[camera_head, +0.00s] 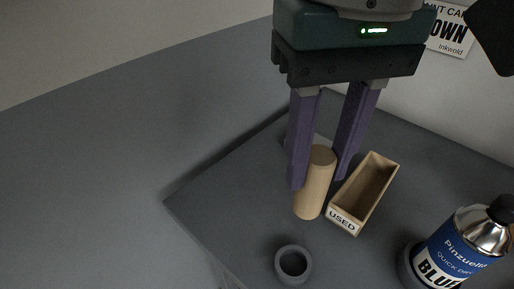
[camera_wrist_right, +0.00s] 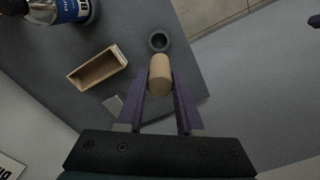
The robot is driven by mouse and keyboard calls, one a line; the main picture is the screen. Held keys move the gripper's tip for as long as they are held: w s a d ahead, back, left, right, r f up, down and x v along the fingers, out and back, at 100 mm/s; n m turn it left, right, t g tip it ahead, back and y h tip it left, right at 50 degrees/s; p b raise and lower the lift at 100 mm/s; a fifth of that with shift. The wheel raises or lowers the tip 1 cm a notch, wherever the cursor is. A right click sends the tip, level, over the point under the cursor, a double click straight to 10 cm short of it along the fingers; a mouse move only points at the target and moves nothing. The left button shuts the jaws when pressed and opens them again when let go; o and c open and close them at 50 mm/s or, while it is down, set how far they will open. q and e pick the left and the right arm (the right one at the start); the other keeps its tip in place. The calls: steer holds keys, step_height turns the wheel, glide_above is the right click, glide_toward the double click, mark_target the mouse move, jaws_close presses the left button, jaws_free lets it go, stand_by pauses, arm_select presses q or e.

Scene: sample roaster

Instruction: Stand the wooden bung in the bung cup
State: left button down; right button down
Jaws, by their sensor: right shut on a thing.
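The wooden bung (camera_head: 314,187), a pale cylinder, is between the fingertips of my right gripper (camera_head: 318,180), which is shut on it. It stands nearly upright, leaning slightly in the head view; I cannot tell how far its lower end is above the table. The bung also shows in the right wrist view (camera_wrist_right: 160,78). The bung cup, a small dark grey ring-shaped cup (camera_head: 304,275), stands in front of the bung, near the table's edge, with its dark opening empty. The cup also shows beyond the bung in the right wrist view (camera_wrist_right: 150,43). My left gripper is not in view.
A wooden box labelled USED (camera_head: 343,221) stands close right of the bung, and looks empty. A blue spray can (camera_head: 462,245) stands at the right in a dark holder. A small grey block (camera_wrist_right: 113,104) lies near the box. The grey table (camera_head: 235,215) is otherwise clear around the cup.

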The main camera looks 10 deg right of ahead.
step_height(320, 180, down, 16)
steer(key=b, duration=0.2)
steer(key=shift+d+f+b, duration=0.1)
steer(key=shift+f+b, duration=0.15)
steer(key=shift+b, duration=0.1)
steer(key=c, duration=0.6)
jaws_free()
steer(key=shift+o, duration=0.2)
